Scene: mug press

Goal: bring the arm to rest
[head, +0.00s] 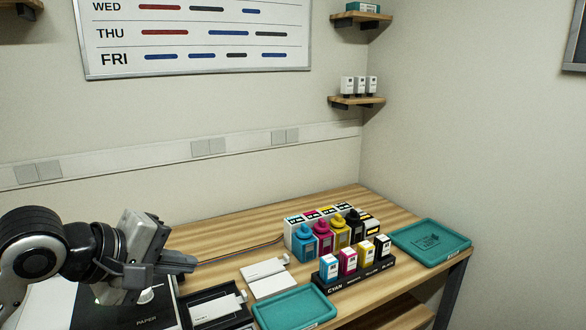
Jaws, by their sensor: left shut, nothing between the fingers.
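My left gripper (188,263) is at the left, above the wooden table (225,237). Its fingers point right, and it is shut with nothing between them. Its arm comes in from the left edge and hides part of a black and white item marked PAPER (150,318) below it. My right gripper does not show in the head view.
Two teal trays lie on the table, one at the front (295,308) and one at the right (431,242). Colored ink bottles (325,238) stand behind a black rack (350,277) of small cartons. White flat parts (267,277) lie left of the rack.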

